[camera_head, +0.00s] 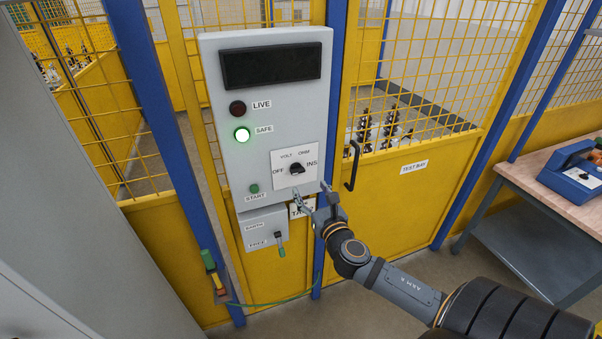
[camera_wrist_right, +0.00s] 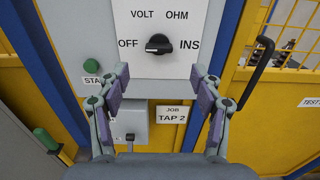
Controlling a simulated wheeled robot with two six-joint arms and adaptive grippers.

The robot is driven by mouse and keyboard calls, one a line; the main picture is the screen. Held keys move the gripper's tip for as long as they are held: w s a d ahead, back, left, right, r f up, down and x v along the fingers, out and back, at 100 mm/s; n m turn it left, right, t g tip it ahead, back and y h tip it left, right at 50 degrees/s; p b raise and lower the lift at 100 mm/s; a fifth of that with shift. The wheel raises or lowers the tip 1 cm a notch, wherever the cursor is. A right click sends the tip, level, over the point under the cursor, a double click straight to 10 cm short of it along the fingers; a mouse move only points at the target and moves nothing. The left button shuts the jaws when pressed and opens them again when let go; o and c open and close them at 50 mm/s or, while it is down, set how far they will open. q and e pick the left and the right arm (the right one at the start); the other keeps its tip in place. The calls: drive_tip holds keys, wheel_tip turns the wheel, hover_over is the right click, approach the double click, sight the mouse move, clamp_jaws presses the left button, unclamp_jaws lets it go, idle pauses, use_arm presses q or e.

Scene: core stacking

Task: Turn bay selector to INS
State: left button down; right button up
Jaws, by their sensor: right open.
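The bay selector is a black knob (camera_head: 296,169) on a white plate marked OFF, VOLT, OHM and INS, low on a grey panel (camera_head: 220,150). In the right wrist view the knob (camera_wrist_right: 158,44) has its bar about level between OFF at left and INS at right; I cannot tell surely which end is the pointer. My right gripper (camera_head: 312,192) is open and empty, just below the selector plate and apart from the knob. In the wrist view its fingers (camera_wrist_right: 160,78) stand either side below the knob. My left gripper is out of view.
The green SAFE lamp (camera_head: 242,135) is lit; the LIVE lamp (camera_head: 237,108) looks dark. A green START button (camera_head: 254,188) is left of the selector. The EARTH/FREE lever (camera_head: 280,243) is below. A black door handle (camera_head: 351,165) stands out at right. The workbench (camera_head: 530,168) is farther right.

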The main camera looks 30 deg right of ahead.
sight(299, 172)
drive_tip(key=p+x, duration=0.2)
drive_tip(key=x, duration=0.6)
drive_tip(key=shift+w+a, duration=0.1)
drive_tip(key=shift+w, duration=0.1)
drive_tip(key=c, duration=1.1)
